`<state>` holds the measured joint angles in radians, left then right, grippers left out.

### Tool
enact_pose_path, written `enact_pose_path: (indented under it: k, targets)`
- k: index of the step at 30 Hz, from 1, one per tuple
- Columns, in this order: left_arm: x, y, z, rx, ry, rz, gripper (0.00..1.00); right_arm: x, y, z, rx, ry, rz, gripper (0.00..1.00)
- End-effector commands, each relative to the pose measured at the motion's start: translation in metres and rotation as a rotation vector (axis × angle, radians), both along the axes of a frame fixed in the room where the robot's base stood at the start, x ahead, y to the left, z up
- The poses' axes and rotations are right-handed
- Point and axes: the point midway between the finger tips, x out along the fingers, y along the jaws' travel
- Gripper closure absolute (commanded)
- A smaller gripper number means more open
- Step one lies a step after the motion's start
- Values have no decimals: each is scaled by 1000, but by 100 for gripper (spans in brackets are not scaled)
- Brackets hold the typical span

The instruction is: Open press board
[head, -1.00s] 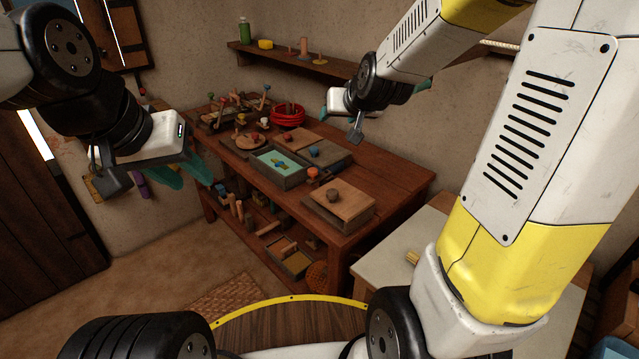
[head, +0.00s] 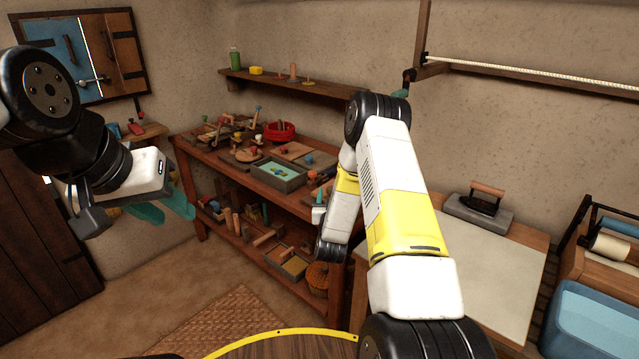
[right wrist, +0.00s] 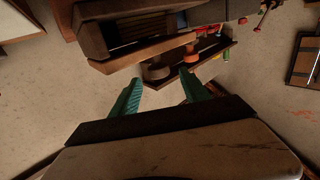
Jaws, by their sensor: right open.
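The press board is not clearly visible in the head view, where my right arm covers the near end of the workbench (head: 270,198). In the right wrist view, a layered wooden piece (right wrist: 150,52) with a dark slot lies beyond the fingers; I cannot tell whether it is the press board. My right gripper (right wrist: 160,94) is open and empty, its teal fingers apart and clear of that piece.
A grey tray (head: 279,180), a red bowl (head: 279,132) and small tools crowd the bench. A wall shelf (head: 300,85) runs above it. At right, a pale-topped table (head: 480,265) carries an iron (head: 480,203), with a blue bin (head: 598,318) beyond. Floor at left is free.

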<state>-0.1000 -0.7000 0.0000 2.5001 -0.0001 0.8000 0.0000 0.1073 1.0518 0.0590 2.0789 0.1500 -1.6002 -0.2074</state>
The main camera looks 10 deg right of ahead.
Motion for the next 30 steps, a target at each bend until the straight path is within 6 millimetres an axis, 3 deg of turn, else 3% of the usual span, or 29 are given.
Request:
enact_pose_path:
  k: [5, 15, 27, 28, 30]
  targets:
    - [0, 0, 0, 0, 0, 0, 64, 14, -4, -1, -2, -8, -5, 46]
    - [0, 0, 0, 0, 0, 0, 64, 64, -16, -1, -2, -6, -3, 46]
    - [0, 0, 0, 0, 0, 0, 64, 75, -18, -1, -2, -3, -2, 46]
    - [0, 0, 0, 0, 0, 0, 64, 75, -18, -1, -2, -3, -2, 48]
    - [0, 0, 0, 0, 0, 0, 64, 75, -18, -1, -2, -3, -2, 62]
